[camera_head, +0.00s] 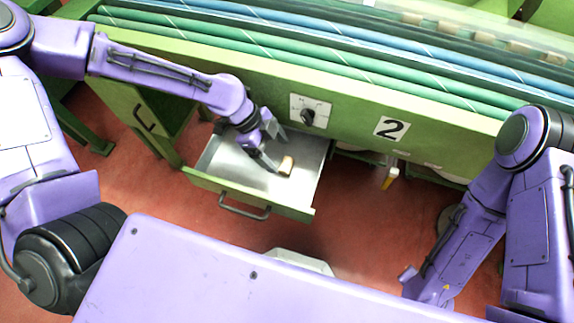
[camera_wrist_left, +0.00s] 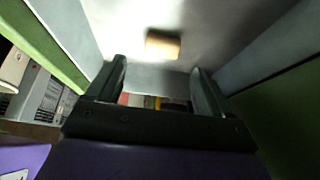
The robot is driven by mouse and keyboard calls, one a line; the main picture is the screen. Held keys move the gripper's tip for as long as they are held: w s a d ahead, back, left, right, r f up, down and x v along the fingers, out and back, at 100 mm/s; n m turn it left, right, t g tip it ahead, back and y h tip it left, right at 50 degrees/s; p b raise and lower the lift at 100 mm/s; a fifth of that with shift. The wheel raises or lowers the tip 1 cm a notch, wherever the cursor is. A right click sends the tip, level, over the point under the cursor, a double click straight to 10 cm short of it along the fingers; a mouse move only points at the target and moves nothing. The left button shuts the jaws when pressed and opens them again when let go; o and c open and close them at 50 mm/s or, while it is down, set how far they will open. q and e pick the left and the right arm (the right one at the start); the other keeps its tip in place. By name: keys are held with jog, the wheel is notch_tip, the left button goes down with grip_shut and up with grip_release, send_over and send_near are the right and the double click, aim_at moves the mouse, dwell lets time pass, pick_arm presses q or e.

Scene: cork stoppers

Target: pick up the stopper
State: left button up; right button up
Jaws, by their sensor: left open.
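The cork stopper (camera_head: 286,166) is a small tan piece lying on the metal floor of the open drawer (camera_head: 222,163). My left gripper (camera_head: 278,153) is over the drawer, with its fingers apart and close to the stopper. In the left wrist view the stopper (camera_wrist_left: 163,44) lies beyond the fingertips, between the lines of the two fingers, and nothing is between them. My left gripper (camera_wrist_left: 160,72) looks open there. My right arm is at the right of the head view, but its gripper jaws cannot be made out.
The drawer's green front with its dark handle (camera_head: 244,208) faces me. Blue and green tubes (camera_head: 300,55) lie above. Red floor (camera_head: 350,220) is free right of the drawer.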

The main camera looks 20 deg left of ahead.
aim_at(286, 163)
pick_arm(q)
jog(key=x, duration=0.4)
jog(key=shift+w+f+b, duration=0.1)
jog(key=shift+f+b, duration=0.3)
jog(key=shift+d+f, duration=0.2)
jog(key=c, duration=1.1)
